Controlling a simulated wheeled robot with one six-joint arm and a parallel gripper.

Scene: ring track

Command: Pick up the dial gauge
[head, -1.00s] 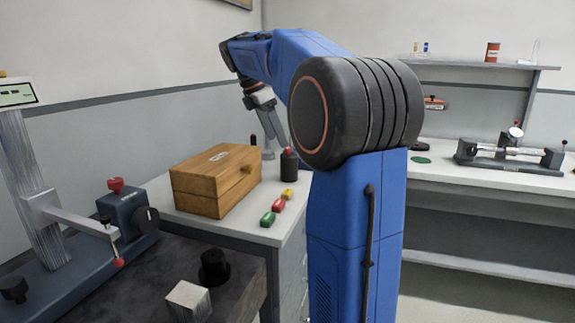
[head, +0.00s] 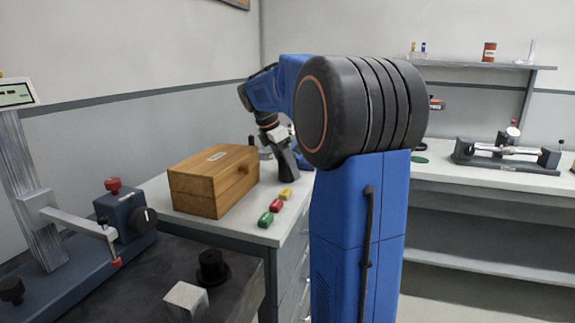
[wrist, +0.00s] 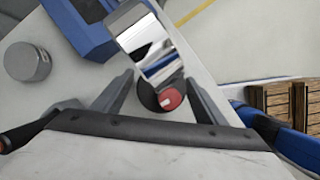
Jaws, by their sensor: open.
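A small round white-faced part with a red top (head: 514,130), which looks like a dial gauge, stands on a bench-centre fixture (head: 503,151) on the right bench. My gripper (head: 286,163) is over the counter beside the wooden box, far from that fixture. In the wrist view my gripper (wrist: 158,82) is open. A black round piece with a red top (wrist: 168,99) shows between its fingers, partly covered by a shiny stepped metal piece (wrist: 148,48). I cannot tell whether the fingers touch either. My gripper hides this spot in the head view.
The wooden box (head: 214,181) is close left of my gripper. Green, red and yellow pieces (head: 275,206) lie in front. A silver cylinder (wrist: 27,62) and a blue body (wrist: 85,22) show in the wrist view. A height stand (head: 38,195) is at far left.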

